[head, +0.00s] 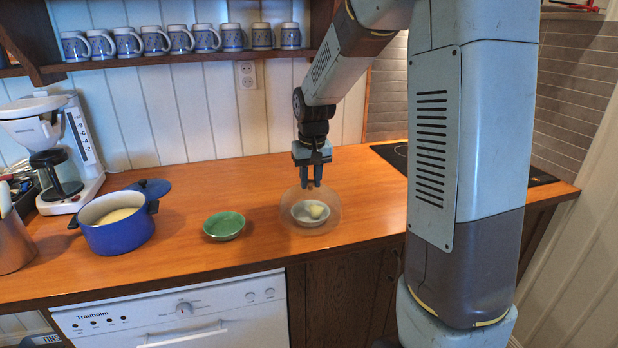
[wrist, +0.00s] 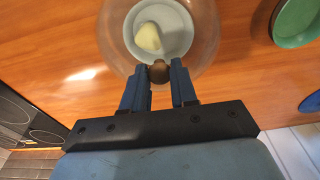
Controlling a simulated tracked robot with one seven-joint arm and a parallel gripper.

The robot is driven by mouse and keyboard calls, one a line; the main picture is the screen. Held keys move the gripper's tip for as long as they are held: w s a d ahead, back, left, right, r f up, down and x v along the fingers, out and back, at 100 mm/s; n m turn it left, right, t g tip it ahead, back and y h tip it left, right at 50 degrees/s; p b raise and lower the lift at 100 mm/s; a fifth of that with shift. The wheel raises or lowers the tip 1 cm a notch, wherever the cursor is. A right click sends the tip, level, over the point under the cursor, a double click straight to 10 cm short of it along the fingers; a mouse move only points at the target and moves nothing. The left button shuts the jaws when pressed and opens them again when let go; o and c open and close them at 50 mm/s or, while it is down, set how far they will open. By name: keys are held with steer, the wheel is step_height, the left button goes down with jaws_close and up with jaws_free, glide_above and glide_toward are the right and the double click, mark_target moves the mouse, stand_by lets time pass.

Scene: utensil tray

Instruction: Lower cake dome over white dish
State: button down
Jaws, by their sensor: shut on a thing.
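The clear cake dome (head: 334,203) surrounds the white dish (head: 299,214) on the wooden counter in the head view. It also shows in the wrist view (wrist: 113,33), with the white dish (wrist: 178,47) seen through it. A pale yellowish lump lies in the dish (head: 316,211). My gripper (head: 311,184) is directly above the dome, pointing down, shut on the dome's brown knob (wrist: 159,71). Whether the dome's rim touches the counter or hangs slightly above it, I cannot tell.
A green bowl (head: 224,226) sits left of the dome. A dark cooktop (head: 392,152) lies back right. Several mugs line the shelf above.

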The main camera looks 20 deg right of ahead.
steer(key=shift+f, duration=0.55)
stand_by(0.6)
steer(key=c, duration=0.8)
jaws_free()
steer(key=shift+r, duration=2.5)
steer(key=shift+s+r, duration=0.1)
steer(key=s+r+t, duration=0.1)
steer(key=s+r, duration=0.2)
steer(key=s, duration=0.6)
steer(key=s+d+r+t, duration=0.1)
steer(key=s+r, duration=0.2)
steer(key=s, duration=0.6)
steer(key=s+d+r+t, duration=0.1)
steer(key=s+r+t, duration=0.1)
steer(key=s, duration=0.7)
steer(key=shift+s+d+r, duration=0.2)
steer(key=shift+r, duration=0.4)
